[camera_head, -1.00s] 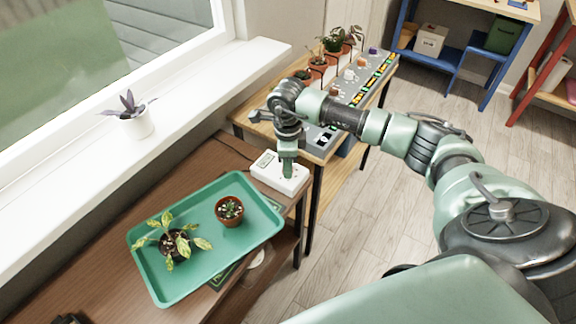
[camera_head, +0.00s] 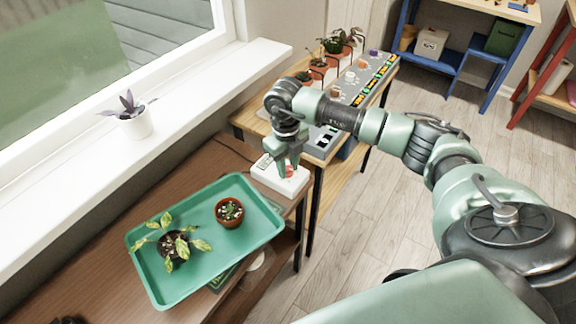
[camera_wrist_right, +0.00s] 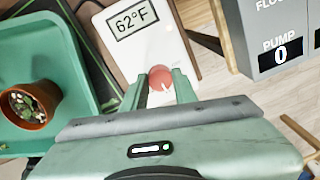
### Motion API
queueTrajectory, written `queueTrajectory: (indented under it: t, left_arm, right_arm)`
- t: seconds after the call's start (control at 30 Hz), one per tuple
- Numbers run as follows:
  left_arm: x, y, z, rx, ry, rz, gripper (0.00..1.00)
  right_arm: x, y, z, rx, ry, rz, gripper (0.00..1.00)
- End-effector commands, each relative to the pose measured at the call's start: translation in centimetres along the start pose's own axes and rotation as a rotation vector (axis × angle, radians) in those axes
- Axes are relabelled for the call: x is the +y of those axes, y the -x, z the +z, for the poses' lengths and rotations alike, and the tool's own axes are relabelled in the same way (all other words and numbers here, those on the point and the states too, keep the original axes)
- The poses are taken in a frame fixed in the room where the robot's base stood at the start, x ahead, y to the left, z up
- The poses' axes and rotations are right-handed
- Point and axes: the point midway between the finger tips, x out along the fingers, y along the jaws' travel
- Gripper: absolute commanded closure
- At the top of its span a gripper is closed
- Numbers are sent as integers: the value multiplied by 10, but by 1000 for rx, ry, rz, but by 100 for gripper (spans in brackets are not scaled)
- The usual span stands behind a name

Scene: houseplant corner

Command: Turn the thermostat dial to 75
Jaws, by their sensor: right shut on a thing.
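The thermostat is a white box (camera_head: 264,178) on the far right end of the brown bench. The dial is partly hidden between the fingers in the head view. My left gripper is not in view.
A green tray (camera_head: 150,284) with two potted plants lies left of the thermostat. A white pot (camera_head: 136,124) stands on the windowsill. Open floor lies right.

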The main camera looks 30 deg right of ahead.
Motion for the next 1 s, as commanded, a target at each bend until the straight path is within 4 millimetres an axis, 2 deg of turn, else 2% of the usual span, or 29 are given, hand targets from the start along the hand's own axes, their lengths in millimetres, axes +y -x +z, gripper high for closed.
queueTrajectory:
  t: [0.3,0.77,0.8,0.83,0.87,1.0]
  left_arm:
    - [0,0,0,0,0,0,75]
    - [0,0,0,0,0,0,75]
    - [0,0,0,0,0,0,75]
    - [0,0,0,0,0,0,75]
    - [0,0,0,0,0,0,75]
    - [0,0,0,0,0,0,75]
  right_arm:
    - [-1,2,1,1,-93,-2,100]
    - [-1,2,1,0,-105,-2,100]
    - [-1,2,1,0,-105,-2,64]
    - [-1,2,1,0,-105,-2,55]
    - [-1,2,1,1,-104,-2,50]
    - [-1,1,1,2,-104,-1,50]
